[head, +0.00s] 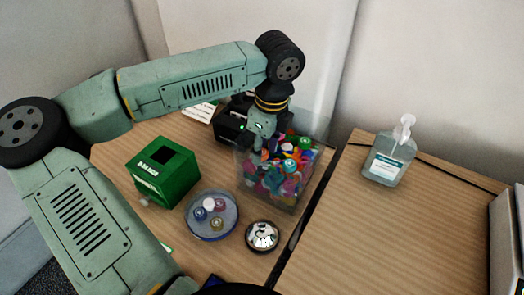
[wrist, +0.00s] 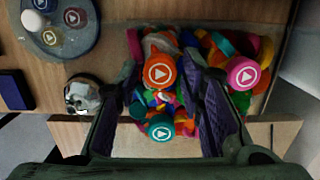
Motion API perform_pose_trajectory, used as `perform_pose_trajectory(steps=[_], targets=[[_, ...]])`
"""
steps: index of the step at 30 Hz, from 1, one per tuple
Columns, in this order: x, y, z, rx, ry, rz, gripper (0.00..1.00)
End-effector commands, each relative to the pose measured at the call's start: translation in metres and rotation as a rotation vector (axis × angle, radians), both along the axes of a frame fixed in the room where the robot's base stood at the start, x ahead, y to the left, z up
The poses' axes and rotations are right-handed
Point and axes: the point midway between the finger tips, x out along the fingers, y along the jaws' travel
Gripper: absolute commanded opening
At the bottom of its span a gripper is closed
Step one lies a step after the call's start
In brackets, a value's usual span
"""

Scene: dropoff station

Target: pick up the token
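Round tokens with a white triangle mark lie among colourful pieces in a clear bin (head: 268,200). In the wrist view, an orange token (wrist: 160,71) shows between my fingers, a teal token (wrist: 160,127) lies below it and a pink token (wrist: 243,73) is right of the right finger. My gripper (head: 258,147) points down at the bin; in the wrist view my gripper (wrist: 163,75) is open, with nothing visibly held. Which token is meant cannot be told.
A green box (head: 163,172) with a slot opening stands left of the bin. A silver bell (head: 262,236) is in front of it. A pump bottle (head: 389,155) stands on the right table, otherwise mostly clear (head: 400,235). A black device (head: 231,122) is behind my gripper.

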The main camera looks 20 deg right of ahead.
Motion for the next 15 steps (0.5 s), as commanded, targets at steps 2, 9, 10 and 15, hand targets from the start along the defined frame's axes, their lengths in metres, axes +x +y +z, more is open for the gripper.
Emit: perform_pose_trajectory(steps=[2, 9, 10, 15], targets=[[0.0001, 0.0, 0.0, 0.0, 0.0, 0.0, 0.35], [0.0002, 0.0, 0.0004, 0.001, -0.001, 0.0, 0.21], [0.0002, 0.0, 0.0004, 0.001, -0.001, 0.0, 0.19], [0.0002, 0.0001, 0.0005, 0.001, -0.001, 0.0, 0.15]])
